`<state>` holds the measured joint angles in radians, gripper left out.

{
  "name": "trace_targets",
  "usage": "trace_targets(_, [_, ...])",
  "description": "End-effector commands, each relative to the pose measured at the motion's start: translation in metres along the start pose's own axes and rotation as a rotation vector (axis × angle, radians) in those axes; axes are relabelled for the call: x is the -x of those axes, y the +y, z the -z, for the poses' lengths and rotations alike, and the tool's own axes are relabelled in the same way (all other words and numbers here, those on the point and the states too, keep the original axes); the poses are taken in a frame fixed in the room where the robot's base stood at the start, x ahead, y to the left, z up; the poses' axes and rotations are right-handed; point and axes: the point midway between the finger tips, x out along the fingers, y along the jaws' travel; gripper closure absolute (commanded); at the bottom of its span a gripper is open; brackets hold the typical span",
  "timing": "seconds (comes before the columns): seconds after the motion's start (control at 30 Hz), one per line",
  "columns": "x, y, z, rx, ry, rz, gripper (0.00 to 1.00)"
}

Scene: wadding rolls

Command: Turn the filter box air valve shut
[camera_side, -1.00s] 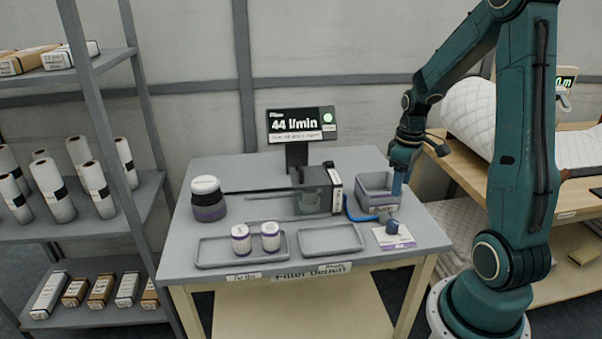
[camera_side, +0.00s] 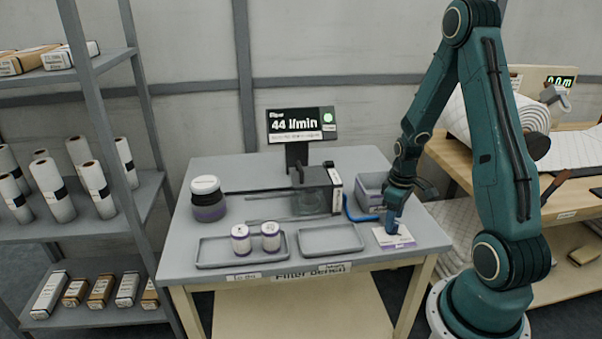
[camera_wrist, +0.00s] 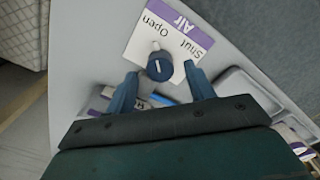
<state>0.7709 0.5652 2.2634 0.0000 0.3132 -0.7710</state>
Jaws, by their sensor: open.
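The air valve is a round dark blue knob (camera_wrist: 159,68) with a white line on top, on a white card (camera_wrist: 168,38) with a purple AIR band. The words Open and Shut are printed beside it. In the wrist view the white line runs roughly up and down, toward the Open side. My gripper (camera_wrist: 161,71) is open, with one blue finger on each side of the knob; I cannot tell whether they touch it. In the side view my gripper (camera_side: 393,222) is over the card (camera_side: 396,238) and hides the knob. The flow display (camera_side: 301,125) reads 44 l/min with a green dot.
The clear filter box (camera_side: 318,190) stands left of the valve, with a blue hose (camera_side: 355,211) beside it. A grey bin (camera_side: 370,190) is behind my gripper. Two grey trays (camera_side: 330,240) lie in front, the left one holding two white jars (camera_side: 270,236).

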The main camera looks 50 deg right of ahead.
Motion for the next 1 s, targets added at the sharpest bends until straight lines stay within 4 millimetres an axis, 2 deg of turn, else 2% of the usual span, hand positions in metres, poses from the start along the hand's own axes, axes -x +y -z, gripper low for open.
trace_targets(0.2, [-0.014,0.0,0.0,0.0,0.0,0.0,0.46])
trace_targets(0.6, [-0.018,0.0,0.0,0.0,0.0,0.0,0.46])
trace_targets(0.83, [-0.017,0.0,0.0,0.0,0.0,0.0,0.91])
trace_targets(1.0, [-0.017,0.0,0.0,-0.003,0.0,0.0,0.91])
